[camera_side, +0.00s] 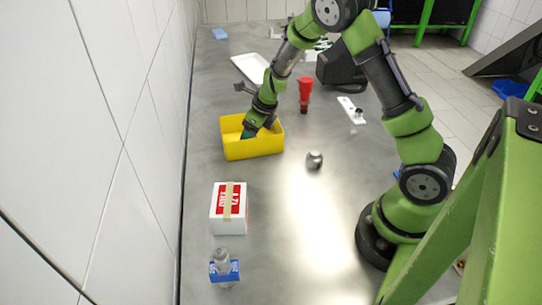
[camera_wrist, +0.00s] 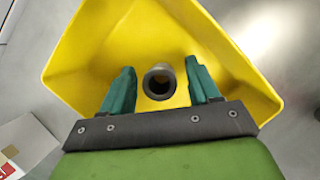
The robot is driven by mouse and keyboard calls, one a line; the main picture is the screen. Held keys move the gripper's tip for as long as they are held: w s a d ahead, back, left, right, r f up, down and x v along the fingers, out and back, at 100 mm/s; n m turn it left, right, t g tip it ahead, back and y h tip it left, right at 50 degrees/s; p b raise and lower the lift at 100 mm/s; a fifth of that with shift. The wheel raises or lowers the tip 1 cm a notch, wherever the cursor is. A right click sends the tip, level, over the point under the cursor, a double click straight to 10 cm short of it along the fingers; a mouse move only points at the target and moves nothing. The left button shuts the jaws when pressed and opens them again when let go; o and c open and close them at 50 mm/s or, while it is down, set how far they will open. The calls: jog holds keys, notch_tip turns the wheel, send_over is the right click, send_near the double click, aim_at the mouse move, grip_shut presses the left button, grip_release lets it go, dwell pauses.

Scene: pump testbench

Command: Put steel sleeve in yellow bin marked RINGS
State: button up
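The yellow bin (camera_side: 255,147) stands on the steel table at left of centre; it fills much of the wrist view (camera_wrist: 90,45). No RINGS marking is readable. My gripper (camera_side: 249,132) reaches down into the bin. In the wrist view, its two teal fingers (camera_wrist: 160,72) are apart. A grey, hollow steel sleeve (camera_wrist: 159,82) is between them, its round opening facing the camera. Yellow shows between the sleeve and each finger, so the gripper looks open. The sleeve is within the bin's outline; whether it rests on the floor is unclear. In the side view the bin wall and gripper hide it.
A small metal part (camera_side: 314,160) stands on the table right of the bin. A red-topped item (camera_side: 305,93) stands behind it. A white-and-red box (camera_side: 228,208) and a blue-labelled clear bottle (camera_side: 224,267) are in front. A white tray (camera_side: 252,68) lies behind.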

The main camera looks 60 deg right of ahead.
jog(key=shift+s+r, duration=0.1)
jog(key=shift+r, duration=0.4)
jog(key=a+v, duration=0.1)
jog(key=v, duration=1)
jog(key=s+a+r+n+t, duration=0.1)
jog(key=s+a+r+n, duration=0.3)
jog(key=n, duration=0.6)
jog(key=s+a+r+n, duration=0.4)
jog(key=s+n, duration=0.4)
jog(key=n, duration=0.2)
jog(key=s+a+r+n+t+y, duration=0.1)
jog(key=s+a+r+n, duration=0.2)
jog(key=s+n, duration=0.3)
jog(key=r+n, duration=0.1)
jog(key=n, duration=0.2)
jog(key=shift+s+a+n+t, duration=0.2)
jog(key=shift+a+n+t, duration=0.1)
jog(key=shift+a+n, duration=0.1)
